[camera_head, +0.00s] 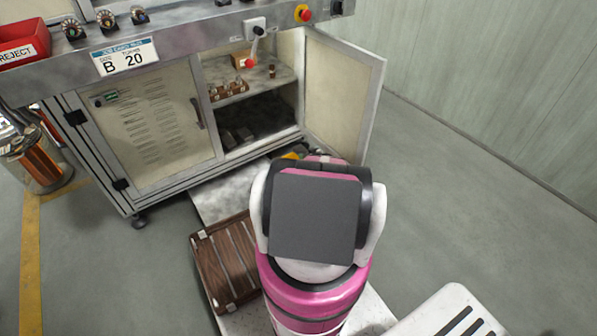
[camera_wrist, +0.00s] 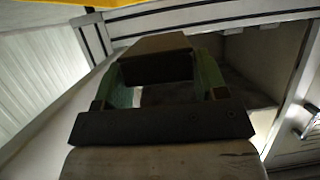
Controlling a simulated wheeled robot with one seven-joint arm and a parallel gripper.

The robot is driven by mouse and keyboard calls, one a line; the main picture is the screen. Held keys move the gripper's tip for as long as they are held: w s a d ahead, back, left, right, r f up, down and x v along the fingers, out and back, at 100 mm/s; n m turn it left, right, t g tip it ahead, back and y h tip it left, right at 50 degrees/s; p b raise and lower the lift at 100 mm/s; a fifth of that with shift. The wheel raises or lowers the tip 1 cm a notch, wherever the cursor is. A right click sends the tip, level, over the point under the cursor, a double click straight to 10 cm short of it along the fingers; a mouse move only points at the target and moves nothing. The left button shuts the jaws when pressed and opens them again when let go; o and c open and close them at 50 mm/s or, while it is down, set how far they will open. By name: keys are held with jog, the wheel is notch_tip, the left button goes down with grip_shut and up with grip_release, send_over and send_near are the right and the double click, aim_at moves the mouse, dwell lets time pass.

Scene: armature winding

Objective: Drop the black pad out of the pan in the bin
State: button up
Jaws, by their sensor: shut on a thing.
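My gripper (camera_wrist: 155,78) shows in the wrist view, its two green fingers shut on a dark block with a brownish face (camera_wrist: 152,46). This block may be the black pad; the shade makes it hard to be sure. In the head view my own arm hides the gripper and what it holds, in front of the open cabinet. A round metal bin (camera_head: 48,178) with orange-brown things showing stands at the far left. I cannot make out a pan in it.
The cabinet (camera_head: 150,125) has its right door (camera_head: 338,95) swung open. Small parts (camera_head: 229,90) sit on its shelf and dark pieces (camera_head: 238,134) lie on its floor. A red reject tray (camera_head: 22,45) is on the worktop. Grey floor (camera_head: 450,190) is clear at right.

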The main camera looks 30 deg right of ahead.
jog(key=o, duration=1)
jog(key=v, duration=1)
jog(key=shift+s+r, duration=0.15)
jog(key=shift+s, duration=0.25)
